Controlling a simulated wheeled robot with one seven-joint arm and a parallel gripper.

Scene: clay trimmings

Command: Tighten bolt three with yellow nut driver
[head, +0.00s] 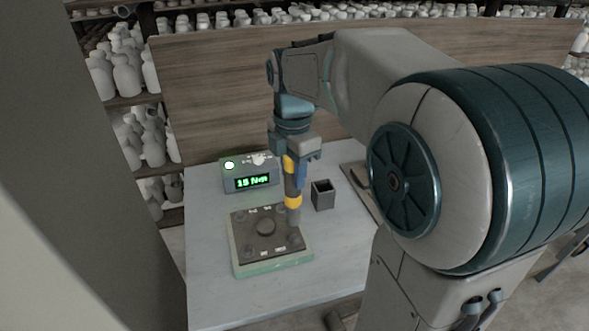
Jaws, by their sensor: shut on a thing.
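The driver points down over the right side of a square dark plate (250,225) on a pale green base (275,264). Its lower end is close to the plate's back right corner; I cannot tell if it touches a bolt there. A front right bolt (296,241) shows. The bolt numbers are too small to read.
A small open dark cup (322,194) stands to the right. The pale table (210,290) is clear in front. A wooden panel (210,90) closes the back.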

